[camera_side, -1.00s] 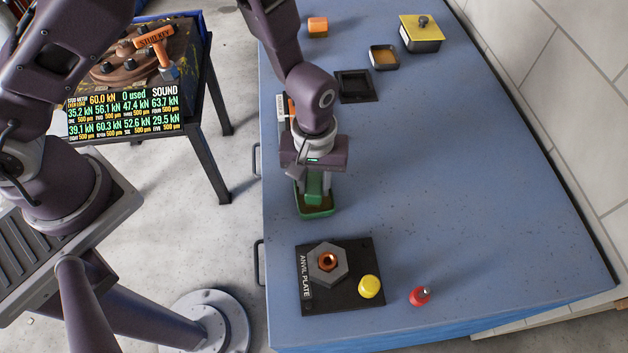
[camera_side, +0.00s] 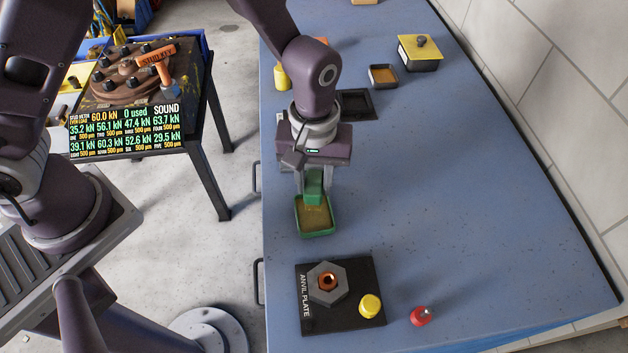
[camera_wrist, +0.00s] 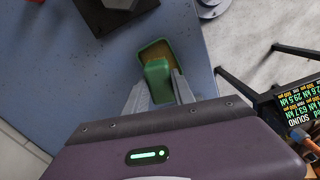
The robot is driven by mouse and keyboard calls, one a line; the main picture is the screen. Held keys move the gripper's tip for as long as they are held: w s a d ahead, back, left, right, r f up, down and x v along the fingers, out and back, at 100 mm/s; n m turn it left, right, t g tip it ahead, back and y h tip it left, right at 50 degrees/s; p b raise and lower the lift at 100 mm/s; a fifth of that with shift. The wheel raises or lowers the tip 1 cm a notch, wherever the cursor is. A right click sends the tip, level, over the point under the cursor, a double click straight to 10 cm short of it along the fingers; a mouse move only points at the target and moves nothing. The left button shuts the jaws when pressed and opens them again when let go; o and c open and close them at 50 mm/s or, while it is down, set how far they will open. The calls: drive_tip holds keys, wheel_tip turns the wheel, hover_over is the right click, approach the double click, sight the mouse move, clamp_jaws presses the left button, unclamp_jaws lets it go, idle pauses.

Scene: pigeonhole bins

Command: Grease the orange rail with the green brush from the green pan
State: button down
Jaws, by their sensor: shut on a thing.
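My gripper (camera_side: 315,182) is shut on the green brush (camera_side: 314,187). In the wrist view the green brush (camera_wrist: 158,78) sits between the two fingers of my gripper (camera_wrist: 158,92). The green pan (camera_side: 301,222), with a brownish-yellow layer inside, stands on the blue bench just in front of the brush. The green pan also shows in the wrist view (camera_wrist: 141,52), partly behind the brush. The brush's lower end is at the pan's far side; I cannot tell whether it touches the grease. I cannot make out an orange rail for sure.
A black anvil plate (camera_side: 350,318) with a hex nut, a yellow knob (camera_side: 370,305) and a red item (camera_side: 421,316) are nearer. A yellow can (camera_side: 281,77), dark square frame (camera_side: 353,104), tan-filled tray (camera_side: 383,76) and yellow-lidded box (camera_side: 420,50) are farther. The bench's right side is clear.

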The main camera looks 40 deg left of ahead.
drive_tip(key=shift+w, duration=0.1)
drive_tip(key=w+a+r+n, duration=0.1)
drive_tip(key=w+a+r, duration=0.1)
drive_tip(key=w+a, duration=0.5)
drive_tip(key=w+a+r+n, duration=0.1)
drive_tip(key=w+a+r, duration=0.2)
drive_tip(key=w+a, duration=0.4)
drive_tip(key=shift+s+a+f, duration=0.2)
drive_tip(key=shift+f, duration=0.95)
drive_tip(key=shift+s+a+f, duration=0.15)
drive_tip(key=shift+a+f, duration=0.05)
drive_tip(key=shift+f, duration=1)
drive_tip(key=shift+s+a+f, duration=0.2)
drive_tip(key=shift+f, duration=0.95)
drive_tip(key=shift+f, duration=0.3)
drive_tip(key=shift+f, duration=1.15)
